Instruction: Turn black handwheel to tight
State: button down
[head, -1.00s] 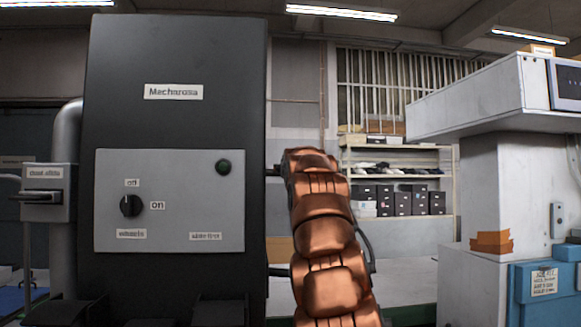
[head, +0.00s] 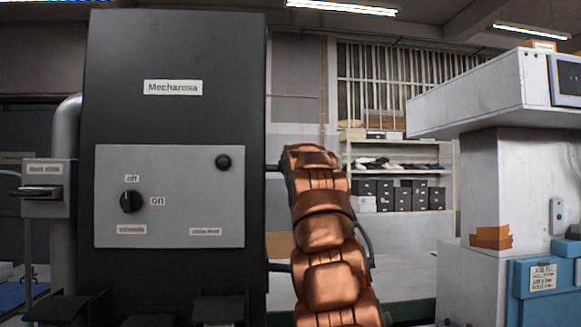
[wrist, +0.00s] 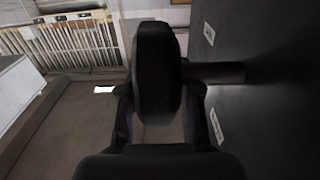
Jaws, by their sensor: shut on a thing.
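The black handwheel (wrist: 157,65) is seen edge-on in the middle of the wrist view. Its dark shaft (wrist: 215,72) runs right into the machine's dark side wall. My gripper (wrist: 160,100) has one finger on each side of the wheel's rim and is shut on it. In the head view my copper-coloured arm (head: 325,225) stands along the machine's right side and hides the wheel and gripper. Two white labels on the side wall, one above the shaft (wrist: 209,33) and one below it (wrist: 216,126), are too small to read.
The black machine cabinet (head: 180,50) has a grey panel (head: 205,190) with an on/off knob (head: 131,201). A white machine (head: 480,95) and a blue box (head: 545,290) stand at the right. Shelves (head: 395,170) are at the back. Floor left of the wheel looks clear.

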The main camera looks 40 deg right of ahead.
jog(key=shift+r+p, duration=0.15)
jog(key=shift+p, duration=0.6)
jog(key=shift+w+r+g+y+p, duration=0.15)
jog(key=shift+g+y+p, duration=0.25)
jog(key=shift+p, duration=0.7)
jog(key=g+y+p, duration=0.1)
jog(key=g+p, duration=0.1)
jog(key=p, duration=0.5)
jog(key=g+y+p, duration=0.1)
jog(key=p, duration=0.2)
jog(key=shift+d+f+g+y, duration=0.15)
jog(key=shift+f+g+y, duration=0.1)
jog(key=shift+g+y, duration=0.05)
jog(key=shift+f, duration=0.25)
jog(key=c, duration=0.8)
grip_release()
jog(key=shift+r, duration=0.1)
jog(key=shift+r, duration=0.1)
